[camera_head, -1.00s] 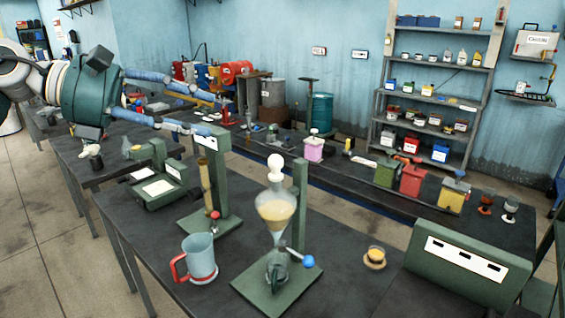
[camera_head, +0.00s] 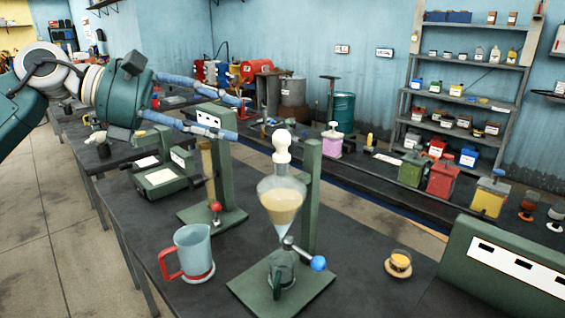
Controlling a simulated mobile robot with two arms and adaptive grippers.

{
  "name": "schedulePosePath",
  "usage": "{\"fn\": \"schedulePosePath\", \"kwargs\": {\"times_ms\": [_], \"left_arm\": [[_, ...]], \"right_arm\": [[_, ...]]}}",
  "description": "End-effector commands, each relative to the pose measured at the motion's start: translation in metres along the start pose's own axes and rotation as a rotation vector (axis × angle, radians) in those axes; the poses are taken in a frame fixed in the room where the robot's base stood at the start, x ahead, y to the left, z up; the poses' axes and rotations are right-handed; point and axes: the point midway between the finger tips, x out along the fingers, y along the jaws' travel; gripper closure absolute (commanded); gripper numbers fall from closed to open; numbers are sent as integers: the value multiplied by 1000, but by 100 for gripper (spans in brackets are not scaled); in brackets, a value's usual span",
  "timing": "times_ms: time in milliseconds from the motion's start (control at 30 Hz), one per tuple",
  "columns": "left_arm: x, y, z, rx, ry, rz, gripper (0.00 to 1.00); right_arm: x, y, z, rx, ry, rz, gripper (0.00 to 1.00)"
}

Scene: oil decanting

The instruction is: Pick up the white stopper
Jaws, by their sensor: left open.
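The white stopper (camera_head: 282,146) sits upright in the neck of a pear-shaped glass funnel (camera_head: 281,205) holding yellowish liquid. The funnel is held on a green stand (camera_head: 311,200) above a small vessel (camera_head: 282,268) on the green base. My left gripper (camera_head: 241,119) comes in from the left with its long blue fingers spread apart and nothing between them. In the picture its fingertips are to the upper left of the stopper and apart from it. My right gripper is not in view.
A second green stand (camera_head: 222,160) is just below the left fingers. A clear jug with a red handle (camera_head: 194,253) and a small amber cup (camera_head: 400,261) stand on the dark table (camera_head: 345,240). A green panel box (camera_head: 505,265) fills the right front corner.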

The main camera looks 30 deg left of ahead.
Motion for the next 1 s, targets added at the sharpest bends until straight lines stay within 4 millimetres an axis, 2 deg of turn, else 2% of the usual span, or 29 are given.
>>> {"fn": "schedulePosePath", "kwargs": {"times_ms": [100, 233, 467, 700, 833, 1000], "left_arm": [[15, 0, 3, -1, 0, -5, 51], [36, 0, 5, -1, -2, -5, 51], [56, 0, 2, -1, -2, -2, 51], [87, 5, 5, -2, -2, -5, 51], [102, 4, 2, 0, -2, -3, 51], [107, 4, -1, 1, -1, 0, 51]], "right_arm": [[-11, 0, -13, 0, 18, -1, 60], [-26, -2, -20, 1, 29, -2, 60], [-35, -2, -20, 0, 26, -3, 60], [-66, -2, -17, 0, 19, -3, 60], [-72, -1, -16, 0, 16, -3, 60], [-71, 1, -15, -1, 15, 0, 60]]}}
